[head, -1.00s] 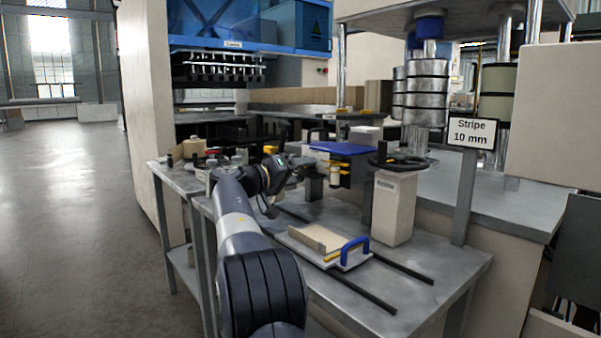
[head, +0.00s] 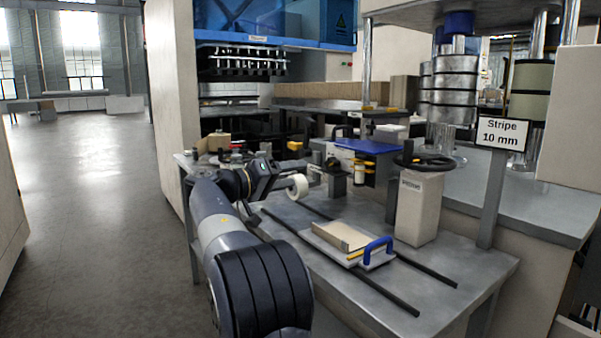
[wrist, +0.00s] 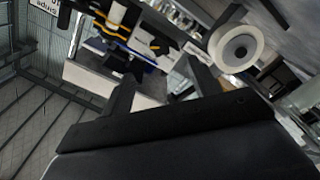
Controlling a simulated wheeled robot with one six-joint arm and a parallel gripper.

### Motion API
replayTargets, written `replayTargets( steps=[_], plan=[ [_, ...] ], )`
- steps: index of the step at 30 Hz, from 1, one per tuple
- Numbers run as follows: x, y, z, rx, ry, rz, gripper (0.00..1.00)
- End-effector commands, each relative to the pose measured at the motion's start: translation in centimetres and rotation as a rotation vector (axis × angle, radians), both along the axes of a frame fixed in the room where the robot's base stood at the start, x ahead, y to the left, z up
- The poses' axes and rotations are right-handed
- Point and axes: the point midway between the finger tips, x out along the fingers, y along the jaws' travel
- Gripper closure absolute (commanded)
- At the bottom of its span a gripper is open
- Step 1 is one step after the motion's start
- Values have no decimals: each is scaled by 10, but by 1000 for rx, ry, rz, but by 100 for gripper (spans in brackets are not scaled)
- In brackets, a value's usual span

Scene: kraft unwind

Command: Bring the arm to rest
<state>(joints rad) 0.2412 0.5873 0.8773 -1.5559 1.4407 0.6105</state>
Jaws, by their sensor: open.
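My arm (head: 225,235) reaches from the bottom of the head view over the left part of the steel bench (head: 440,275). Its dark wrist (head: 262,178) is bent beside a white roll (head: 297,186) with a dark centre. In the wrist view my gripper (wrist: 162,86) is open, its two dark fingers apart with nothing held between them. The white roll (wrist: 236,47) shows beyond the right finger, its grey core facing the camera. In the head view the fingertips are hard to make out.
A board with a blue handle (head: 378,250) lies between dark rails on the bench. A beige post with a handwheel (head: 420,205) and a "Stripe 10 mm" sign (head: 502,133) stand to the right. Open floor (head: 80,200) lies left.

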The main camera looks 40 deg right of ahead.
Motion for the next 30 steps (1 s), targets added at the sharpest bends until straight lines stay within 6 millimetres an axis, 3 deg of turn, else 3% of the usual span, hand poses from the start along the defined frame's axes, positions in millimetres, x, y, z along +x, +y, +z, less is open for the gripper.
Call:
replayTargets(
  steps=[10,14,30],
  plan=[
    [0,0,0,0,0,-1,42],
    [-2,-8,-1,0,0,-4,42],
    [-12,-98,-1,-1,0,-3,42]
  ],
)
